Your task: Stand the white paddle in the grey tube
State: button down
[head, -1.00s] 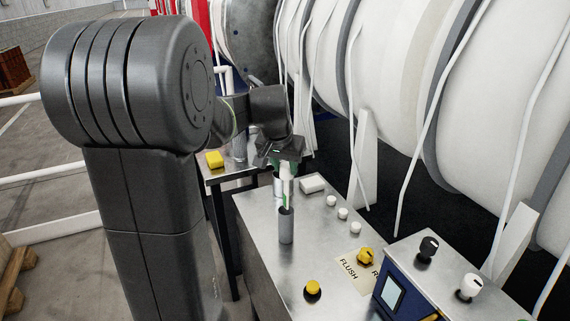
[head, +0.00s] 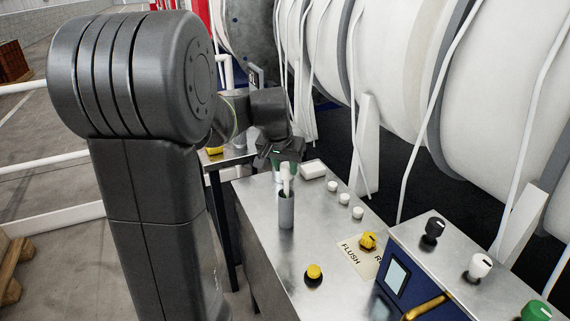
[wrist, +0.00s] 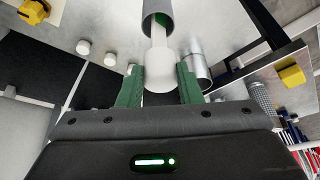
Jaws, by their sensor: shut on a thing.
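The white paddle (head: 287,181) is upright, with its lower part inside the mouth of the grey tube (head: 286,212) on the steel panel. In the wrist view its rounded white end (wrist: 160,76) sits between the green fingers of my gripper (wrist: 159,86), and its thin shaft runs into the tube (wrist: 151,22). My gripper (head: 283,166) is shut on this end, just above the tube. The part of the paddle inside the tube is mostly hidden, so I cannot tell whether it touches the bottom.
A yellow button (head: 314,272) and yellow FLUSH knob (head: 367,240) are nearer. A metal cylinder (wrist: 198,68) stands close by in the wrist view. Large white spools (head: 400,70) rise behind.

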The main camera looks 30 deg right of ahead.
aim_at(284, 178)
jog(key=shift+f+b, duration=1.85)
jog(key=shift+f, duration=0.9)
jog(key=c, duration=0.9)
grip_release()
jog(key=shift+c, duration=0.2)
jog(key=v, duration=1.3)
jog(key=shift+r, duration=0.35)
jog(key=shift+s+a, duration=0.1)
